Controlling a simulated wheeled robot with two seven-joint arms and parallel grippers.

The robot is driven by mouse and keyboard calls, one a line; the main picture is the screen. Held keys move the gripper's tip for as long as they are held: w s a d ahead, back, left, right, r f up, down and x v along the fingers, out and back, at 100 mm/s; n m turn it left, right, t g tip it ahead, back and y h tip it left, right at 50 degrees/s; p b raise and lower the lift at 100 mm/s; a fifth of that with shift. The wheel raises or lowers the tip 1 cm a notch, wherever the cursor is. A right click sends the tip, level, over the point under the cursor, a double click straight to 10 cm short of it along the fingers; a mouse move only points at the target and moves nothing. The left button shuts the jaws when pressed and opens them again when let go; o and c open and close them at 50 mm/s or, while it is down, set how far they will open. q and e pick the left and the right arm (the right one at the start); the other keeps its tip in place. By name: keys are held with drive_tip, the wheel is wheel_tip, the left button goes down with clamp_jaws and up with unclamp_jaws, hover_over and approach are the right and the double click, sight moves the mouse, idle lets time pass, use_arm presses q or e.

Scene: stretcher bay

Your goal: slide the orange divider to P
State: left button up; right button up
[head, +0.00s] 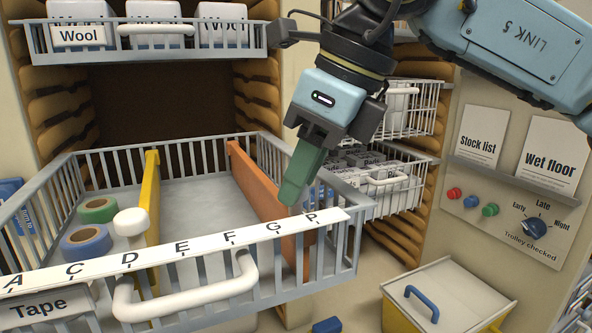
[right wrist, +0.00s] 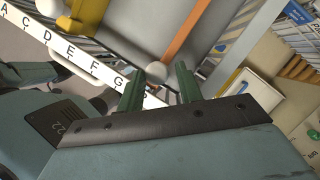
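The orange divider (head: 257,185) stands in the pulled-out wire basket (head: 345,262), its front end behind the label strip (head: 180,250) near the G and P marks. In the right wrist view the orange divider (right wrist: 188,30) ends at a white knob (right wrist: 156,71). My right gripper (head: 294,190) is over the divider's front end and hides the knob in the head view. In the right wrist view my right gripper (right wrist: 158,80) has its green fingers apart with the knob showing between their tips. I cannot tell whether they touch it.
A yellow divider (head: 150,195) with a white knob (head: 130,222) stands left in the basket, beside green tape (head: 98,210) and blue tape (head: 87,241). A Wool basket (head: 145,38) is above. More baskets (head: 385,180) stand right. A lidded bin (head: 445,295) is at lower right.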

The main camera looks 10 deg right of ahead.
drive_tip(key=shift+o, duration=1)
drive_tip(key=shift+w+d, duration=0.1)
drive_tip(key=shift+r, duration=0.1)
use_arm(q)
drive_tip(key=shift+w+f+b, duration=0.35)
drive_tip(key=shift+f+b, duration=0.2)
drive_tip(key=shift+b, duration=0.05)
use_arm(e)
drive_tip(key=v, duration=1.3)
drive_tip(key=shift+d, duration=0.1)
